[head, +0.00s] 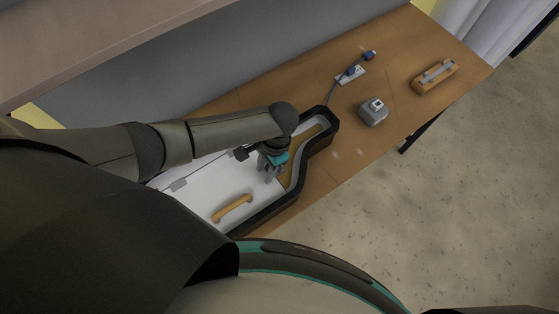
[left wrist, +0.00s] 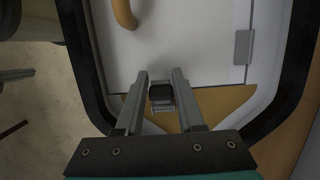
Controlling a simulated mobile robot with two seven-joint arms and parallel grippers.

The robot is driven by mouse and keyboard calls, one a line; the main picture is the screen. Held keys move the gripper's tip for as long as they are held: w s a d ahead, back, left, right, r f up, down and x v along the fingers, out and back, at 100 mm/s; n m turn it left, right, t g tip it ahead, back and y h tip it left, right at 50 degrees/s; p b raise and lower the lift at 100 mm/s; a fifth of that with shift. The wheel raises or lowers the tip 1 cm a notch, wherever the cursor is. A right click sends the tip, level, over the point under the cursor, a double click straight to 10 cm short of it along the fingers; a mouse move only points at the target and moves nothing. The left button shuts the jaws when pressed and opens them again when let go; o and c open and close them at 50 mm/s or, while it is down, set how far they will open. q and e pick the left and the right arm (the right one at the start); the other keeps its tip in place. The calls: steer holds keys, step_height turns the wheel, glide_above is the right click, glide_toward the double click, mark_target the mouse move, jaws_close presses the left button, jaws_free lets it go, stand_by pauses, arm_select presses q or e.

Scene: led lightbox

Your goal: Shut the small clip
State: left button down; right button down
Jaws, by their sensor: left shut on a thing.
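The small clip (left wrist: 162,97) is a dark block with a light grey base. It sits at the edge of a white panel (left wrist: 190,40) in the left wrist view. My left gripper (left wrist: 160,75) has its two grey fingers on either side of the clip and is shut on it. In the head view my left gripper (head: 271,176) points down at the panel's right end and hides the clip. Whether the clip is open or shut I cannot tell. My right gripper is not in view.
A black-rimmed case (head: 301,178) surrounds the white panel (head: 204,187), which has a wooden handle (head: 232,207). On the wooden table (head: 330,186) to the right are a grey box (head: 373,112), a power strip (head: 350,75) and a wooden block with a grey bar (head: 435,77). A wall stands behind.

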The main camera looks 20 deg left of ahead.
arm_select(q)
steer(key=shift+s+a+f, duration=0.2)
steer(key=shift+s, duration=0.1)
steer(key=shift+s+a+f, duration=0.1)
steer(key=shift+s+f, duration=0.05)
steer(key=shift+f, duration=0.2)
steer(key=shift+s+f, duration=0.1)
steer(key=shift+f, duration=0.05)
steer(key=c, duration=0.9)
jaws_free()
steer(key=o, duration=0.3)
steer(key=shift+o, duration=0.4)
steer(key=shift+w+r+p, duration=0.25)
steer(key=shift+r+p, duration=0.4)
steer(key=shift+r, duration=0.05)
steer(key=shift+w+d+r+p, duration=0.1)
steer(key=shift+d+r+p, duration=0.2)
steer(key=shift+r+p, duration=0.4)
steer(key=shift+w+r+p, duration=0.25)
steer(key=shift+r+p, duration=0.4)
steer(key=shift+r, duration=0.05)
steer(key=shift+d, duration=0.1)
